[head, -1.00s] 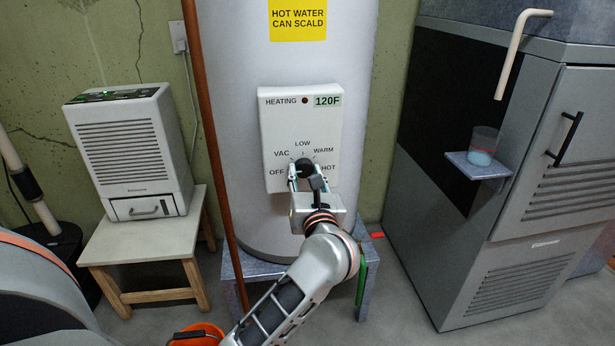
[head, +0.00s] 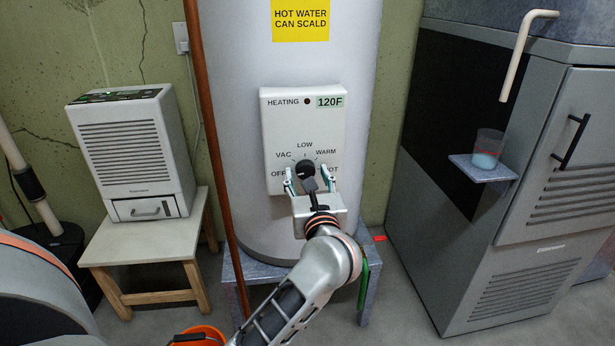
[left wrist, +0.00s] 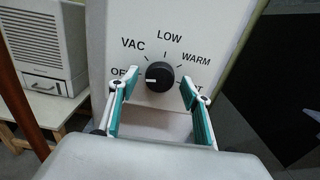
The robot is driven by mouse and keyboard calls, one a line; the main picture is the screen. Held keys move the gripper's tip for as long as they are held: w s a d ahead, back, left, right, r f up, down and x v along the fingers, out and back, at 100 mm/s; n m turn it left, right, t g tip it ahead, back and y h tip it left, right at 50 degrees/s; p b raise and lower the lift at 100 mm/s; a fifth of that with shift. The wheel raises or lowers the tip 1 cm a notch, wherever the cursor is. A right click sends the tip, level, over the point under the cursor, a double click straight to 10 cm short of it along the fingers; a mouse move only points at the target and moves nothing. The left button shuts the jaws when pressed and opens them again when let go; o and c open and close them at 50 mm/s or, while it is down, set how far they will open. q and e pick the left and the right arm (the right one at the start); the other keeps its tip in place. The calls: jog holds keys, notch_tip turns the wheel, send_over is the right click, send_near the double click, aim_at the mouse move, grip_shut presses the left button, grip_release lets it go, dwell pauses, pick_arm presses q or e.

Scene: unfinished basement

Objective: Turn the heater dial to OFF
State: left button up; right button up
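The heater dial (head: 305,169) is a black round knob on the white control panel (head: 304,120) of the water heater. In the left wrist view the dial (left wrist: 160,76) shows a white pointer mark on its left side, directed toward the OFF label, which a finger partly covers. VAC, LOW and WARM are readable around it; HOT is partly covered. My left gripper (head: 308,180) is open just in front of and below the dial. In the left wrist view its teal-padded fingers (left wrist: 152,100) stand on either side, apart from the dial. My right gripper is not in view.
A copper-coloured pipe (head: 205,140) runs upright left of the heater. A dehumidifier (head: 128,150) sits on a wooden stool (head: 140,245). A grey cabinet (head: 520,210) with a small shelf and cup (head: 487,148) stands right. An orange bucket (head: 200,337) is at the bottom edge.

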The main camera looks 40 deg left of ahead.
pick_arm(q)
jog(key=shift+s+d, duration=0.25)
jog(key=shift+d, duration=0.05)
jog(key=v, duration=1.1)
jog(key=shift+s+d, duration=0.1)
